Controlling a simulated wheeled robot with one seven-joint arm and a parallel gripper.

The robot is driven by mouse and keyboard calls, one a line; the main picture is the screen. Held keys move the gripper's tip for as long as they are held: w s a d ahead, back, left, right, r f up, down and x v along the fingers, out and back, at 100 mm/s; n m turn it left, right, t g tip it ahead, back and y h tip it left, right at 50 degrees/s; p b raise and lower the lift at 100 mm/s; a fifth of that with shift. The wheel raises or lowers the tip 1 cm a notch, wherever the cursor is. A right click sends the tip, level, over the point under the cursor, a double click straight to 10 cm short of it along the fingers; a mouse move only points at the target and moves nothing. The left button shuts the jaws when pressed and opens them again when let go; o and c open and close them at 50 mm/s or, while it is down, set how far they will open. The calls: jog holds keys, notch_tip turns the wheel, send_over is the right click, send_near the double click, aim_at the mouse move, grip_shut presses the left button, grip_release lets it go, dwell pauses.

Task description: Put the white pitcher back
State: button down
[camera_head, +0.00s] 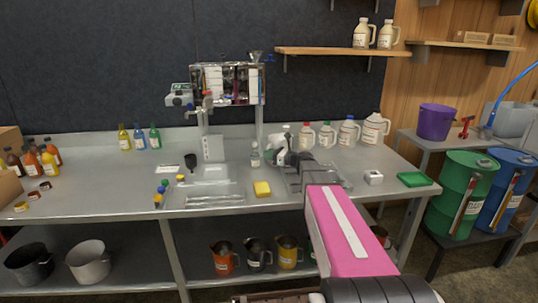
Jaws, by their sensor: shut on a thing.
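My gripper (284,157) is over the middle of the steel table, at the end of my pink arm. It is shut on a white thing (275,154) at its tip, which appears to be the white pitcher. The gripper and a bottle behind it crowd the view, so its full outline and handle cannot be made out. I cannot tell whether it touches the table. On the lower shelf stand an orange pitcher (224,258), a dark pitcher (259,255) and a yellow pitcher (290,253). My arm hides part of the shelf to their right.
Several white jugs (348,133) stand behind and right of my gripper. A yellow sponge (262,189) lies in front on the steel table (110,190). A filling machine (225,85) rises at the back. Two pots (89,262) sit on the lower shelf at left.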

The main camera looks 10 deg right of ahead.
jog(key=shift+f, duration=0.35)
jog(key=c, duration=1.1)
grip_release()
jog(key=shift+d, duration=0.1)
